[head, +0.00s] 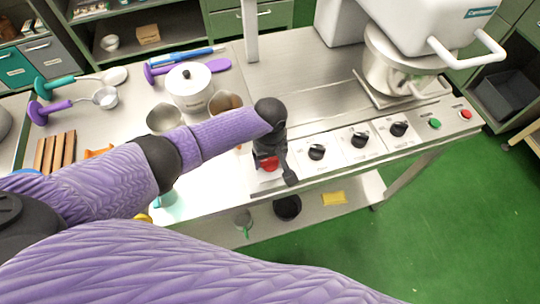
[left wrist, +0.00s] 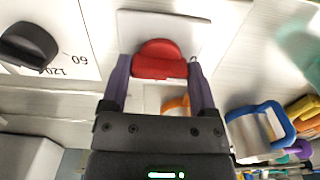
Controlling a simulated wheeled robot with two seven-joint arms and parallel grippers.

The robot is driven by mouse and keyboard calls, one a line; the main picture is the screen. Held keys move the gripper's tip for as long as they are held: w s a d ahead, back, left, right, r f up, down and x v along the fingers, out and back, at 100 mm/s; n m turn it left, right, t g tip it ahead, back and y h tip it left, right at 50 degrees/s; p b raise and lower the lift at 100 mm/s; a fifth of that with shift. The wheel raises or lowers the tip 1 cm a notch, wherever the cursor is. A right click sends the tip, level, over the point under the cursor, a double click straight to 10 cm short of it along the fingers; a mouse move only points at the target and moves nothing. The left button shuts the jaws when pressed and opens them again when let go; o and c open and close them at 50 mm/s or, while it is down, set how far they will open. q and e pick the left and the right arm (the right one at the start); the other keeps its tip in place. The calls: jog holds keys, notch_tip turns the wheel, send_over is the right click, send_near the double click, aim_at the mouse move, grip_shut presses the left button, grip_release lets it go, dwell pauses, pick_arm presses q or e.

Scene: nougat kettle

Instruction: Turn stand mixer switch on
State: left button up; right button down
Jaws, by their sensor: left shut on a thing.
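The red switch knob (head: 268,164) sits on a white plate at the left end of the counter's control panel. It also shows in the left wrist view (left wrist: 158,58), between my two finger pads. My left gripper (head: 272,156) is over the knob and shut on it, one finger at each side; in the left wrist view the gripper (left wrist: 160,82) closes around its near part. The white stand mixer (head: 420,22) with its steel bowl (head: 390,68) stands at the back right. My right gripper is not in view.
Several black dial knobs (head: 317,152), a green button (head: 435,123) and a red button (head: 465,114) line the panel. A lower shelf holds a yellow item (head: 333,198).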

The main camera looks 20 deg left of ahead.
pick_arm(q)
jog(key=shift+m, duration=0.3)
jog(key=m+p, duration=0.1)
jog(key=m, duration=0.2)
jog(key=shift+r+p, duration=0.1)
jog(key=shift+p, duration=0.2)
jog(key=m+p, duration=0.1)
jog(key=m, duration=0.8)
jog(key=shift+m+p, duration=0.3)
jog(key=shift+m, duration=0.1)
jog(key=m, duration=0.3)
jog(key=shift+m, duration=0.7)
